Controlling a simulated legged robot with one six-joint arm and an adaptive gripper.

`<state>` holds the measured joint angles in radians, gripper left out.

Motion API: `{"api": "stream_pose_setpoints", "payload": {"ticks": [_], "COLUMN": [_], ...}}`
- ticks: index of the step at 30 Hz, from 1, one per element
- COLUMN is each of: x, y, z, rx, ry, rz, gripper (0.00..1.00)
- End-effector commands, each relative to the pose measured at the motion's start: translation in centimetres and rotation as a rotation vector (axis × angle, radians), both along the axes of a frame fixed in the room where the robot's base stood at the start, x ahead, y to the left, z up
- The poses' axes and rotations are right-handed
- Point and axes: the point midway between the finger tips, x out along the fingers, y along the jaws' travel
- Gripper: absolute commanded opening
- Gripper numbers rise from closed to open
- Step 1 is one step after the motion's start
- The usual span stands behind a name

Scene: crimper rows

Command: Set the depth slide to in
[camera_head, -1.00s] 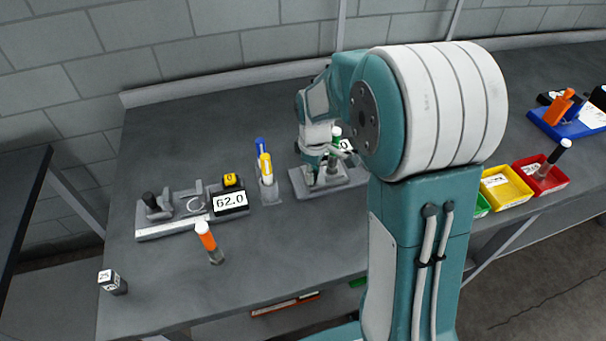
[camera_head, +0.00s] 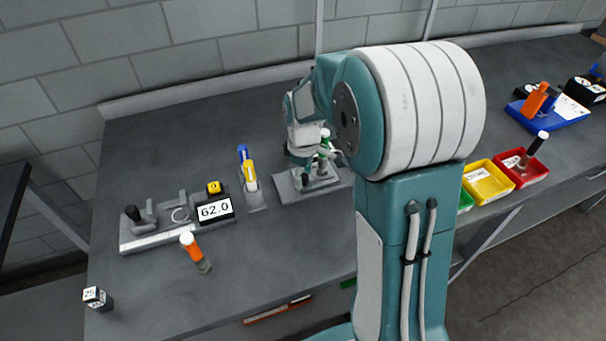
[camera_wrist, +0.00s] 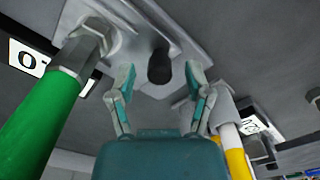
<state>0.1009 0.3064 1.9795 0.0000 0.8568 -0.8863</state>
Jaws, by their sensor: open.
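A black knob (camera_wrist: 160,66) stands on a pale grey metal fixture (camera_wrist: 203,22) in the wrist view. I take it to be the depth slide's knob, but its in or out setting cannot be read. My gripper (camera_wrist: 160,76) is open, with one finger on each side of the knob. I cannot tell whether the fingers touch it. A green-handled tool (camera_wrist: 45,120) stands in the fixture at the left of the wrist view. In the head view the fixture (camera_head: 290,186) is partly hidden by my arm.
A holder with a yellow-and-white tool (camera_head: 250,177) and a blue one stands just left of the fixture. Red (camera_head: 520,168) and yellow (camera_head: 488,182) bins lie right of my arm.

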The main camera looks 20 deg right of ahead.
Motion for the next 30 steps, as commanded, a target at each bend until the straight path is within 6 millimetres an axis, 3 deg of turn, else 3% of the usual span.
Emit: {"api": "stream_pose_setpoints", "payload": {"ticks": [18,30], "x": [0.2,0.2], "y": [0.0,0.1], "z": [10.7,11.6], "rx": [-0.001,0.0], "ry": [-0.004,0.0], "rz": [0.0,0.0], "gripper": [0.65,0.65]}}
